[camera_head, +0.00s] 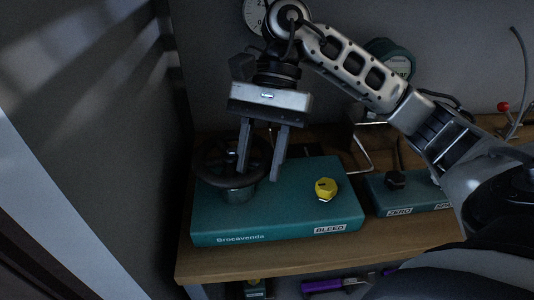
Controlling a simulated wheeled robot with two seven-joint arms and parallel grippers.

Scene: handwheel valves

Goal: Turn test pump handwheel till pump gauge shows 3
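The dark round handwheel (212,163) stands on the left part of a teal box (280,222) lettered "Brocavenda". My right gripper (260,176) points down over the wheel's right side. Its two fingers are apart, with nothing visibly clamped. The left finger overlaps the wheel in the picture and the right finger lies just outside the rim; I cannot tell whether either touches it. A white-faced gauge (253,14) at the top is partly cut off and hidden by my arm, so its reading is not legible. My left gripper is not in view.
A yellow knob (326,187) marked "BLEED" sits on the same box. A smaller teal "ZERO" box (410,199) with a black knob (395,180) is to the right. A teal round device (388,48) is partly behind my arm. A wall closes the left side of the bench (300,258).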

